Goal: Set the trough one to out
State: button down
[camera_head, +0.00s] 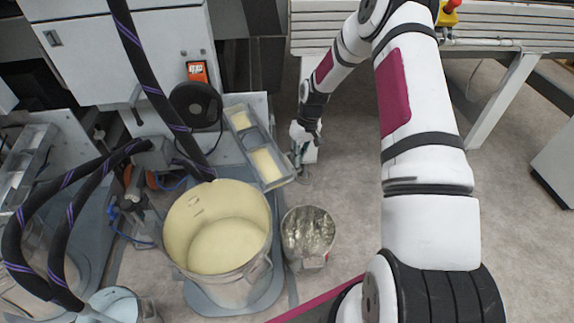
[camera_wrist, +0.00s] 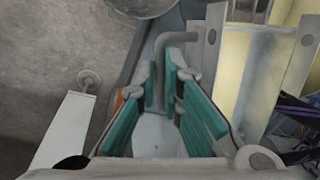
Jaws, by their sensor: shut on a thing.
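A long grey metal trough (camera_head: 281,182) with pale yellow liquid in it sits left of my gripper in the head view. It also shows at the right of the wrist view (camera_wrist: 215,50). A bent grey rod handle (camera_wrist: 161,75) comes off the trough's side. My gripper (camera_wrist: 161,82), with teal finger pads, is shut on this handle, which runs between the fingertips. In the head view my gripper (camera_head: 299,158) is beside the trough's right edge, small and partly hidden by my wrist. No label marks which trough this is.
A large pot (camera_head: 228,288) of yellow liquid and a smaller metal bucket (camera_head: 308,256) stand in front of the trough. Black hoses (camera_head: 150,85) hang at the left by a white cabinet (camera_head: 85,65). A slatted bench (camera_head: 480,40) is at the back right. Grey floor is clear between.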

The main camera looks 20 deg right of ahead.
jog(key=shift+n, duration=0.9)
jog(key=d, duration=0.1)
jog(key=w+d+b, duration=0.1)
jog(key=d, duration=0.1)
jog(key=w+d, duration=0.1)
jog(key=shift+w+d, duration=0.1)
jog(key=shift+d, duration=0.3)
jog(key=shift+w+d, duration=0.1)
jog(key=shift+d, duration=0.1)
jog(key=c, duration=1.7)
grip_release()
jog(key=r, duration=0.4)
jog(key=d+r, duration=0.1)
jog(key=r, duration=0.3)
jog(key=d+r, duration=0.1)
jog(key=r, duration=0.2)
jog(key=shift+w+r, duration=0.25)
jog(key=shift+r, duration=0.15)
